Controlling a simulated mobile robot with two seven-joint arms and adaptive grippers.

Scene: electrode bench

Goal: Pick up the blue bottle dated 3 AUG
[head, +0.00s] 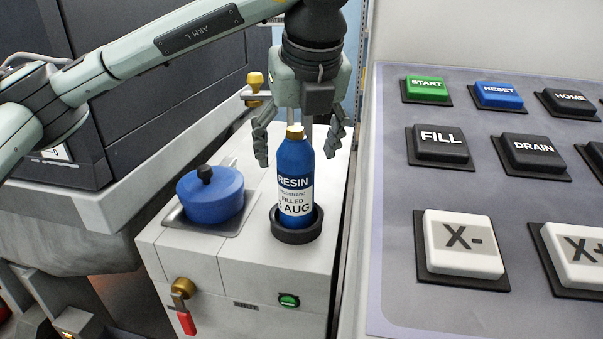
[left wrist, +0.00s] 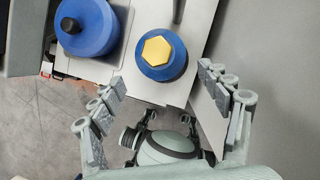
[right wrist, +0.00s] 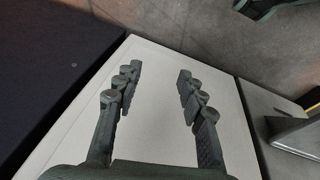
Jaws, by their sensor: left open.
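The blue bottle (head: 295,170) has a gold cap and a white label reading RESIN, FILLED and AUG; the day number is cut off at the label's left edge. It stands upright in a black ring holder (head: 297,236) on a white cabinet. My left gripper (head: 299,150) points down, open, with its fingers on either side of the bottle's upper part, apart from it. In the left wrist view the bottle's yellow hexagonal cap (left wrist: 158,53) lies beyond the open fingers. My right gripper (right wrist: 158,75) is open and empty above a pale surface, outside the head view.
A blue lidded pot (head: 210,194) with a black knob sits left of the bottle. A large button panel (head: 395,200) stands close on the right. A red-handled brass valve (head: 184,300) and a green button (head: 289,300) are on the cabinet's front.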

